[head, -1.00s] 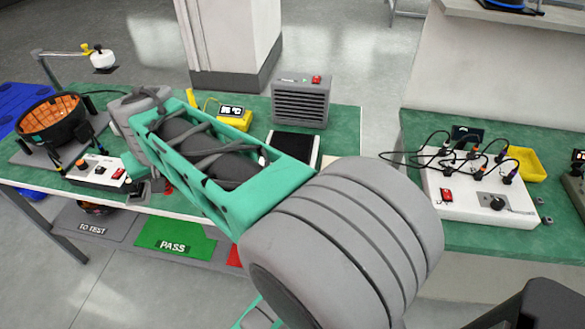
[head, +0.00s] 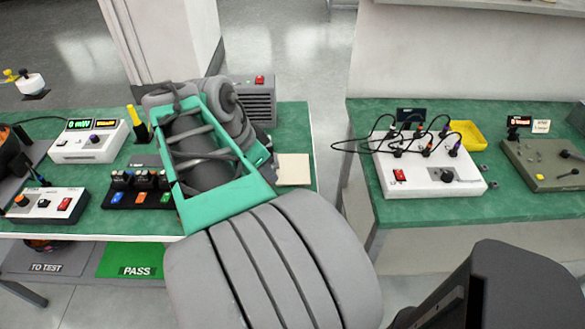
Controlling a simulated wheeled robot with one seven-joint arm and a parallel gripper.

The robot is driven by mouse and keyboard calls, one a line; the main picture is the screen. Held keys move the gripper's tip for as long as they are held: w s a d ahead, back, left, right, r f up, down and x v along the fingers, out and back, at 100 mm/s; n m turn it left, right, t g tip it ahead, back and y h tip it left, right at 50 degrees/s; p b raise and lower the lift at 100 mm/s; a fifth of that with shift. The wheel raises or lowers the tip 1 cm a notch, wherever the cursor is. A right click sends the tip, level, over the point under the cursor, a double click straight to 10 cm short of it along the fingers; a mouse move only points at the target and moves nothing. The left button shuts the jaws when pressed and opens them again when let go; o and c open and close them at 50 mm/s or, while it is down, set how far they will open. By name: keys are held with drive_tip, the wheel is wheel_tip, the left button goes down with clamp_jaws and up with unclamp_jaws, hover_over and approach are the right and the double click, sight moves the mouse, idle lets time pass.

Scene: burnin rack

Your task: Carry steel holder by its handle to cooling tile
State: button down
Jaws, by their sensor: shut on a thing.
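My arm's teal and grey links cover the middle of the head view, and my gripper's jaws are hidden behind them. The steel holder cannot be made out, and neither can its handle. A pale cream square plate (head: 293,169), which may be the cooling tile, lies on the green bench top just right of my arm. Its left side is covered by my arm. I cannot tell how far my gripper is from it.
A grey vented box (head: 262,103) stands behind the plate. A meter (head: 90,141), a switch box (head: 45,205) and a three-module unit (head: 140,190) crowd the left. A gap separates this bench from the right bench, which holds a cabled white box (head: 430,168).

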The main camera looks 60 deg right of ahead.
drive_tip(key=shift+m+g, duration=0.3)
drive_tip(key=shift+m, duration=0.5)
drive_tip(key=d+f, duration=0.3)
drive_tip(key=d, duration=0.1)
drive_tip(key=d+f, duration=0.3)
drive_tip(key=d, duration=0.2)
drive_tip(key=d+f, duration=0.3)
drive_tip(key=d, duration=0.2)
drive_tip(key=shift+s+f, duration=0.1)
drive_tip(key=shift+f, duration=0.1)
drive_tip(key=shift+d+f+p, duration=0.1)
drive_tip(key=shift+f+p, duration=0.25)
drive_tip(key=shift+f, duration=1.4)
drive_tip(key=shift+f, duration=0.1)
drive_tip(key=shift+f, duration=0.15)
drive_tip(key=c, duration=1.3)
unclamp_jaws()
drive_tip(key=shift+o, duration=0.2)
